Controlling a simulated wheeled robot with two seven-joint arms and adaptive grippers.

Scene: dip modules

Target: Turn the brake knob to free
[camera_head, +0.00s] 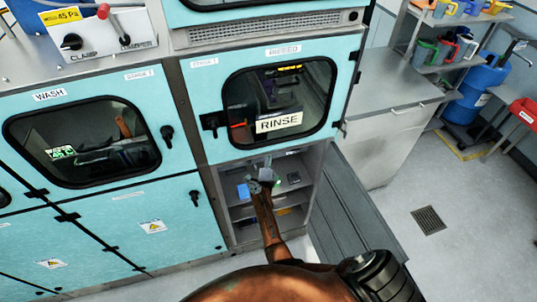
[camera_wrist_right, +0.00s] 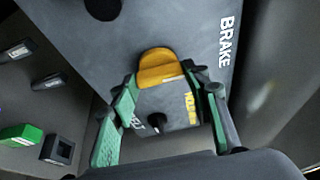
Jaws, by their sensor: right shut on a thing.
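The brake knob (camera_wrist_right: 159,68) is yellow-orange and rounded. It sits on a dark grey panel (camera_wrist_right: 185,25) printed "BRAKE" in the right wrist view. My right gripper (camera_wrist_right: 160,80) has its green-padded fingers on either side of the knob and is shut on it. A small black pointer (camera_wrist_right: 156,121) shows on a grey plate below the knob, between two partly hidden labels, the right one yellow; I cannot read them surely. In the head view my right gripper (camera_head: 263,176) reaches into the open compartment (camera_head: 236,212) below the RINSE window. The knob cannot be made out there. My left gripper is not in view.
The compartment's grey door (camera_head: 362,205) hangs open to the right of my arm. Teal panels (camera_head: 130,225) close the left side. A green module (camera_wrist_right: 20,136) and several dark parts lie left of the knob. The floor at right is clear around a drain (camera_head: 428,220).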

